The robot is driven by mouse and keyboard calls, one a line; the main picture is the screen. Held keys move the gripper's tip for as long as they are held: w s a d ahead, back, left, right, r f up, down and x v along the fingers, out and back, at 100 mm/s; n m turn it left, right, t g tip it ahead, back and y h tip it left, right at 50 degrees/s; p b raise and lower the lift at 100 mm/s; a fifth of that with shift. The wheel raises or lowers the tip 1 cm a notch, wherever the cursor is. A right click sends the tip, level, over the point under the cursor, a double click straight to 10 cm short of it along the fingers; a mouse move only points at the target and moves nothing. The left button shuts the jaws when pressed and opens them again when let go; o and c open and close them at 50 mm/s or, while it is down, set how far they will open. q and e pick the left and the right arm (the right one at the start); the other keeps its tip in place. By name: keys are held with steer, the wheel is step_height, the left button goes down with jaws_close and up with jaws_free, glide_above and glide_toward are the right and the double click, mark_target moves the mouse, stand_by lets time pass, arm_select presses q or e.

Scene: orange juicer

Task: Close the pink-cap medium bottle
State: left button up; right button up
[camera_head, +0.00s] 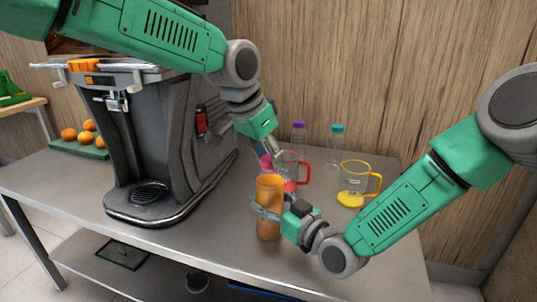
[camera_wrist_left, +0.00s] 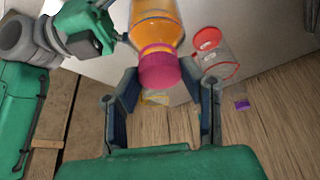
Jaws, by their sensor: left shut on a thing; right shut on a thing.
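The medium bottle (camera_head: 269,192) holds orange juice and stands upright near the table's front edge; it also shows in the left wrist view (camera_wrist_left: 156,22). My right gripper (camera_head: 266,210) is shut around its body. The pink cap (camera_wrist_left: 158,68) is at the bottle's mouth, in line with it; it also shows in the head view (camera_head: 265,161). My left gripper (camera_wrist_left: 158,80) is shut on the cap from above, one fingertip on each side. I cannot tell whether the cap is fully seated.
A red-handled jug (camera_head: 303,174) stands just behind the bottle. A yellow-handled jug (camera_head: 358,176) is to the right. Bottles with purple (camera_head: 298,125) and teal (camera_head: 337,129) caps stand at the back. The juicer (camera_head: 165,150) fills the left; the front right tabletop is clear.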

arm_select(q)
steer(key=shift+f, duration=0.1)
steer(key=m+g, duration=0.1)
steer(key=m, duration=0.2)
steer(key=shift+w+m+h, duration=0.1)
steer(key=shift+m+h, duration=0.2)
steer(key=shift+h, duration=0.1)
steer(key=m+g, duration=0.1)
steer(key=m, duration=0.3)
steer(key=shift+w+g, duration=0.15)
steer(key=shift+g, duration=0.25)
steer(key=m+g, duration=0.1)
steer(key=m, duration=0.2)
steer(key=m+g, duration=0.1)
steer(key=m, duration=0.2)
steer(key=shift+w+f, duration=0.1)
steer(key=shift+w, duration=0.05)
steer(key=shift+m+g+y, duration=0.4)
steer(key=shift+m, duration=0.8)
steer(key=o, duration=0.7)
